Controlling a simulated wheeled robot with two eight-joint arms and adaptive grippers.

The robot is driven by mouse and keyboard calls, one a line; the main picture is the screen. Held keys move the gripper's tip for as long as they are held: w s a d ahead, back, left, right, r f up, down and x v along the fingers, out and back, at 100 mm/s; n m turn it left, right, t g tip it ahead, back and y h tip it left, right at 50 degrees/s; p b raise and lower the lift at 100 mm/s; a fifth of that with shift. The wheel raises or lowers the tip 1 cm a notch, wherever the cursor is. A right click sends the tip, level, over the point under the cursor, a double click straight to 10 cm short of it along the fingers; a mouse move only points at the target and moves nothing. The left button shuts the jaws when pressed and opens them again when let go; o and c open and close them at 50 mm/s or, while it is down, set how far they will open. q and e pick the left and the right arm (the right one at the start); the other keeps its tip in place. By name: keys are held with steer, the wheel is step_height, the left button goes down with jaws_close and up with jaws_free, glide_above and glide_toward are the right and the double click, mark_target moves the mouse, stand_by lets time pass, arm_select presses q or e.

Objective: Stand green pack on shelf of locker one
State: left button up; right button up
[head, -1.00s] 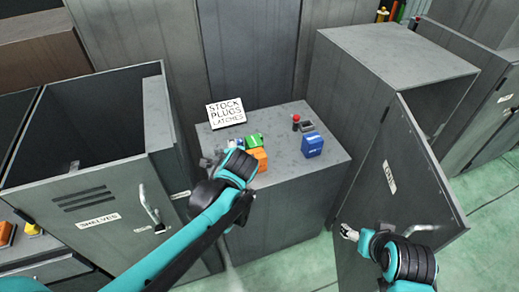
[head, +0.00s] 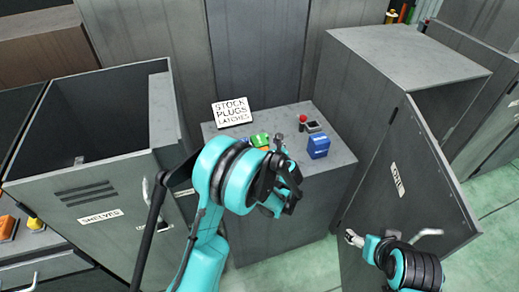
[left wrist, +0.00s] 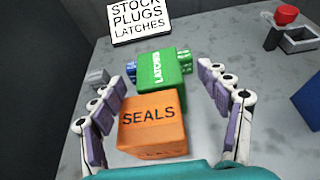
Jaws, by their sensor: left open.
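The green pack (left wrist: 163,68), marked LATCHES, stands on the grey cabinet top behind the orange SEALS pack (left wrist: 153,128). In the head view the green pack (head: 260,140) is partly hidden by my left arm. My left gripper (left wrist: 165,98) is open and empty above the cabinet top, its fingers spread either side of the orange pack, with the green pack just ahead. In the head view my left gripper (head: 284,187) is seen from behind. Locker one's door (head: 385,165), labelled ONE, stands open at the right; its shelf is not visible. My right gripper (head: 353,238) is near that door, jaws unclear.
A blue pack (head: 319,146) and a red-knobbed device (head: 303,120) stand right on the cabinet top (head: 338,165). A sign (head: 231,111) reading STOCK PLUGS LATCHES is at the back. The SHELVES locker (head: 100,190) is at left.

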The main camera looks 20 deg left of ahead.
mark_target(259, 139)
arm_select(q)
steer(key=b+x, duration=0.1)
steer(key=x, duration=0.4)
steer(key=shift+a+b, duration=0.1)
steer(key=shift+b, duration=0.25)
steer(key=shift+s+r, duration=0.1)
steer(key=shift+s, duration=0.05)
steer(key=shift+c, duration=0.6)
steer(key=c, duration=1.5)
steer(key=shift+o, duration=0.2)
steer(key=shift+r, duration=0.15)
